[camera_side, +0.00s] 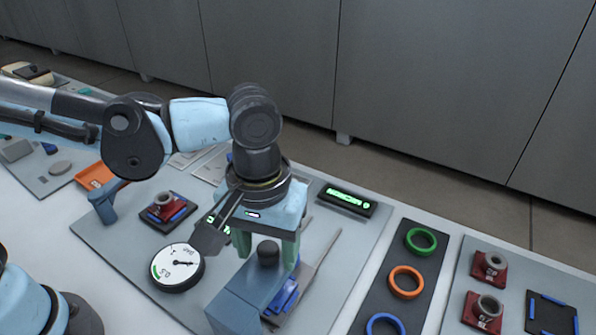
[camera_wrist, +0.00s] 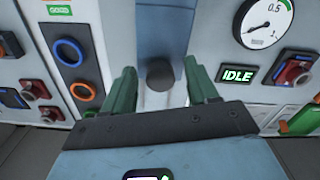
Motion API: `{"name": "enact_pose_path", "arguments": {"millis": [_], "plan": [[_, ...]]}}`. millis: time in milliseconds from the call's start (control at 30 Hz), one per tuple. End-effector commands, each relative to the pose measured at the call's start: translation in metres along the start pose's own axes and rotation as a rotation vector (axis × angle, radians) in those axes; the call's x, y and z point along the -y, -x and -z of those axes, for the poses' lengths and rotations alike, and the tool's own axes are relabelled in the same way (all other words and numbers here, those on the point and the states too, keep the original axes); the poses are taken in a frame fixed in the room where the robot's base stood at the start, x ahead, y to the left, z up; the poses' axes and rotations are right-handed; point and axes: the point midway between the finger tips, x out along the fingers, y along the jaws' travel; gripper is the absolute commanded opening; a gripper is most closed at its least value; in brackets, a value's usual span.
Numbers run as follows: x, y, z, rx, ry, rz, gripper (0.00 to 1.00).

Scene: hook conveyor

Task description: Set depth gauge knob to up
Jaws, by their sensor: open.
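A dark round knob (camera_side: 267,253) sits on a blue-grey fixture (camera_side: 236,303) under my wrist. My gripper (camera_side: 267,246) is open, with its green fingers on either side of the knob. In the wrist view the knob (camera_wrist: 160,74) lies between the two green fingers, with visible gaps on both sides. I cannot tell the knob's exact setting. A round white dial gauge (camera_side: 177,267), marked 0.5, lies left of the fixture. It also shows at the upper right in the wrist view (camera_wrist: 264,18). My wrist hides part of the fixture's upper area.
A dark panel (camera_side: 364,318) with green, orange and blue rings lies to the right. Red blocks with grey rings (camera_side: 489,267) sit beyond it. A green-lit display (camera_side: 347,200) stands behind the fixture. A display reading IDLE (camera_wrist: 237,75) is near the gauge. An orange tray (camera_side: 96,176) lies far left.

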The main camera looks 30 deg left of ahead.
Motion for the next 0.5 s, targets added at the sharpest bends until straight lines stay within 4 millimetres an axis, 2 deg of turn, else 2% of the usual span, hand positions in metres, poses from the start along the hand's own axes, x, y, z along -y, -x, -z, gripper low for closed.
{"name": "enact_pose_path", "arguments": {"millis": [300, 367, 500], "plan": [[0.0, -0.0022, 0.0, 0.0, 0.0, 0.0, 0.58], [0.0, -0.0021, 0.0, 0.0, 0.0, 0.0, 0.51], [0.0, -0.002, 0.0, 0.0, 0.0, 0.0, 0.29]]}}
